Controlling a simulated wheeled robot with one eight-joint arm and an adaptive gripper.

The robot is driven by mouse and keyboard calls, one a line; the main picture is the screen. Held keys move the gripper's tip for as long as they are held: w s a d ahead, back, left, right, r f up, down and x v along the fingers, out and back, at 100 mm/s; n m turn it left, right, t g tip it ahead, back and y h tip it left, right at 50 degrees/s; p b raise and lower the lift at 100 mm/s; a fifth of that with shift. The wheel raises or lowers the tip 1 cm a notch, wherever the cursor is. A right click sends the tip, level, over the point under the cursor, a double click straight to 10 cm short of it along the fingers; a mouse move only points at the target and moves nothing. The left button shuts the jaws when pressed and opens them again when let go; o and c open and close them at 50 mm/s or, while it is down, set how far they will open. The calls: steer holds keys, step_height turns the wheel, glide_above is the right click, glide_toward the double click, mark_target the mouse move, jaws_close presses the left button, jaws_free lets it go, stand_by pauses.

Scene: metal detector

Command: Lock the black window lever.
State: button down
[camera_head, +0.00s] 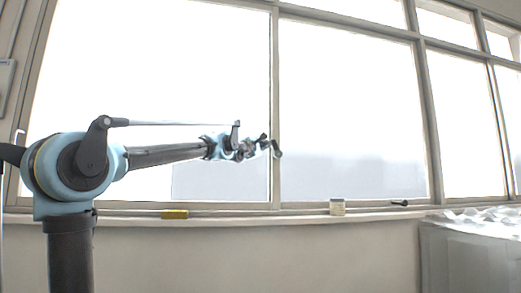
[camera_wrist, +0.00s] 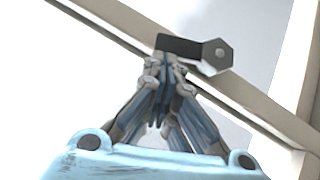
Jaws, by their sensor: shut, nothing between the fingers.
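The black window lever (camera_wrist: 182,45) shows in the wrist view as a dark handle with a grey hexagonal end at its right, lying against the window frame. In the head view the lever (camera_head: 278,149) is small and dark on the upright frame bar between two panes. My gripper (camera_wrist: 168,64) is shut and empty, its fingertips just below the handle's left part in the wrist view. I cannot tell whether they touch it. In the head view my gripper (camera_head: 264,142) is just left of the lever, and its fingers are too small to read.
The window sill (camera_head: 240,217) runs below the panes. On it are a yellow block (camera_head: 174,214), a pale jar (camera_head: 337,207) and a small black object (camera_head: 400,203). A grey, plastic-topped box (camera_head: 470,255) stands at the lower right. The space before the wall is clear.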

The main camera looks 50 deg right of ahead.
steer(key=shift+s+d+r, duration=0.1)
steer(key=shift+d+r, duration=0.05)
steer(key=shift+r, duration=0.1)
steer(key=shift+s+d+r, duration=0.2)
steer(key=shift+d+r, duration=0.05)
steer(key=shift+r, duration=0.1)
steer(key=shift+d+r, duration=0.1)
stand_by(0.3)
stand_by(0.4)
steer(key=w+a+f, duration=0.1)
steer(key=a, duration=1.2)
steer(key=shift+a, duration=0.1)
stand_by(0.4)
